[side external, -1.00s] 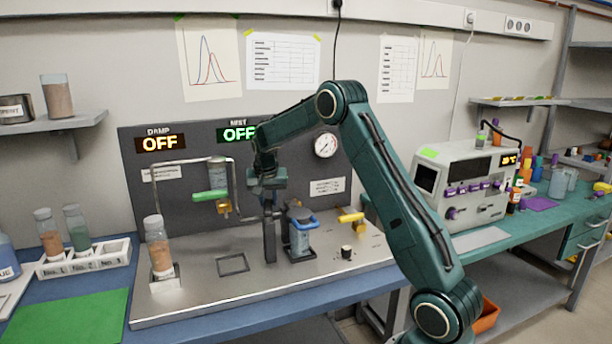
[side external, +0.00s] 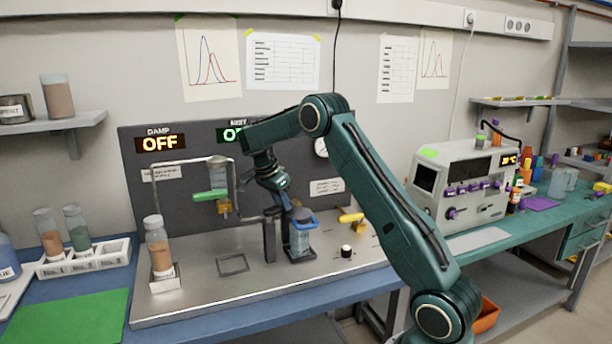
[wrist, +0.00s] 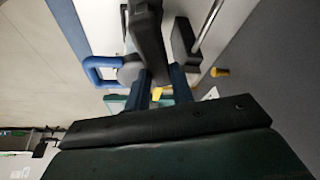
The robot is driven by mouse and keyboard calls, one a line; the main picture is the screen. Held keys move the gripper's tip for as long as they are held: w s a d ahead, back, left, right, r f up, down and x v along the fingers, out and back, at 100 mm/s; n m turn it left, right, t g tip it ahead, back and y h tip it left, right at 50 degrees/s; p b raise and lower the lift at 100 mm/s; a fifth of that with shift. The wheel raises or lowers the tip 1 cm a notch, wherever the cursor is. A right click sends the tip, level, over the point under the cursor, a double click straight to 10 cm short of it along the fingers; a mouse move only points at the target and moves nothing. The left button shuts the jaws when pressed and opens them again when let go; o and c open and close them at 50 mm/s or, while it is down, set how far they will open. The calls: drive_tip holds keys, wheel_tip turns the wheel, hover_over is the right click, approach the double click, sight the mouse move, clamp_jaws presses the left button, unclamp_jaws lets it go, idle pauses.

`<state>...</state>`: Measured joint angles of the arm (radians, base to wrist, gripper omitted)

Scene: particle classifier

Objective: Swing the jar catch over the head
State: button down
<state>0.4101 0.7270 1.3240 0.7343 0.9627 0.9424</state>
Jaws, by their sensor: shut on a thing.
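The clear jar (side external: 300,238) stands upright on the steel plate, with a blue loop (side external: 304,217) at its top. In the side view, my gripper (side external: 291,205) is tilted at the top of the jar, by the head. In the wrist view, the blue fingers of my gripper (wrist: 163,82) are closed around a dark bar (wrist: 150,40), which looks like the jar catch. The blue loop (wrist: 98,75) is just left of the fingers, beside a grey round part. My gripper hides most of the head and catch in the side view.
A dark post (side external: 269,240) stands just left of the jar. A yellow handle (side external: 350,217) and black knob (side external: 346,251) are to its right. A filled vial (side external: 158,248) stands in a holder at the plate's left. The plate's front is clear.

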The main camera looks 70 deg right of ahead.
drive_tip(key=shift+s+a+m+g+y, duration=0.15)
drive_tip(key=shift+s+a+m+g, duration=0.1)
drive_tip(key=shift+m, duration=0.5)
drive_tip(key=shift+s+a+m+g+y, duration=0.1)
drive_tip(key=shift+s+m+g+y, duration=0.15)
drive_tip(key=shift+m, duration=0.45)
drive_tip(key=shift+s+a+m+g+y, duration=0.1)
drive_tip(key=shift+s+a+m+g, duration=0.15)
drive_tip(key=shift+m, duration=0.5)
drive_tip(key=c, duration=1.2)
unclamp_jaws()
drive_tip(key=shift+d, duration=0.1)
